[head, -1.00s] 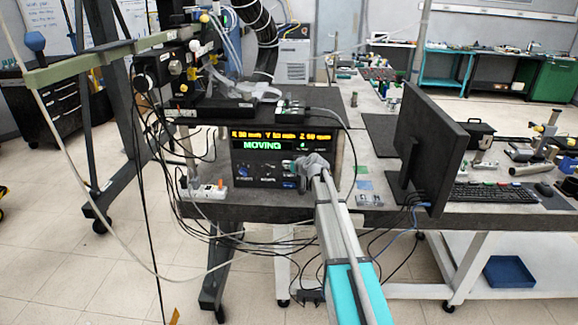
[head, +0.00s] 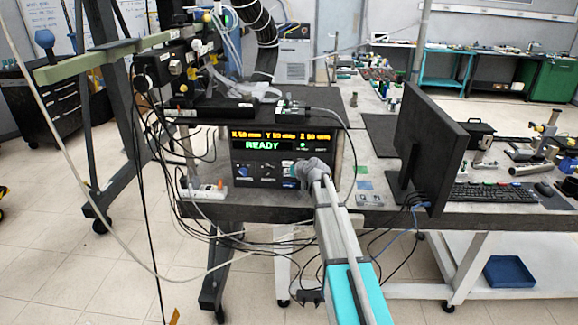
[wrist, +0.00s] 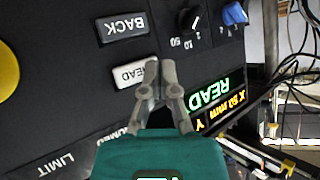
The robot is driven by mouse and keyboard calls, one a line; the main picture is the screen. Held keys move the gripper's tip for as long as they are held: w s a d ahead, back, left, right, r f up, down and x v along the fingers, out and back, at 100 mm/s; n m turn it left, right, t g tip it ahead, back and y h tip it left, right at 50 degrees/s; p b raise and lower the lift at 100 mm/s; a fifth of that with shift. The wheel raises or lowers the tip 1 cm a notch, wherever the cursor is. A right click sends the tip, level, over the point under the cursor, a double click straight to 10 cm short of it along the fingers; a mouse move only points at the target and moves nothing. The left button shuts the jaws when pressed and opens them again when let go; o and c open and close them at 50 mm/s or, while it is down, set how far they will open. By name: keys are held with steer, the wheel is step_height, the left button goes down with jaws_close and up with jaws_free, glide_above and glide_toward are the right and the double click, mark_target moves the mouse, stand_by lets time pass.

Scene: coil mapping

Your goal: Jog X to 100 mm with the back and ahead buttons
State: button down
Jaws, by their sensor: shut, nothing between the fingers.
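The black control box (head: 240,172) stands on the bench with its lit display (head: 263,146) reading READY in green. In the head view my gripper (head: 298,174) covers the panel's lower right.
A step knob (wrist: 190,18) with 1, 10 and 50 marks and a blue knob (wrist: 234,14) sit on the panel. A yellow round part (wrist: 5,75) is at the left edge. A monitor (head: 430,145) stands right of the box; cables hang below the bench.

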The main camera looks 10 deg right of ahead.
steer(key=shift+s+a, duration=0.25)
steer(key=shift+s, duration=0.55)
steer(key=shift+s+a, duration=0.25)
steer(key=shift+s, duration=0.5)
steer(key=s+a+f+g+h+p, duration=0.1)
steer(key=s+g, duration=0.3)
steer(key=s, duration=0.8)
steer(key=s+a+f+g+h+p, duration=0.1)
steer(key=s+a+f+g+p, duration=0.1)
steer(key=s, duration=1)
steer(key=s+a+f+m+g+h+p, duration=0.1)
steer(key=s+g, duration=0.4)
steer(key=s, duration=0.7)
steer(key=shift+a+f+g+h, duration=0.3)
steer(key=shift+a+f+h, duration=0.35)
steer(key=shift+a, duration=0.4)
steer(key=shift+w, duration=0.1)
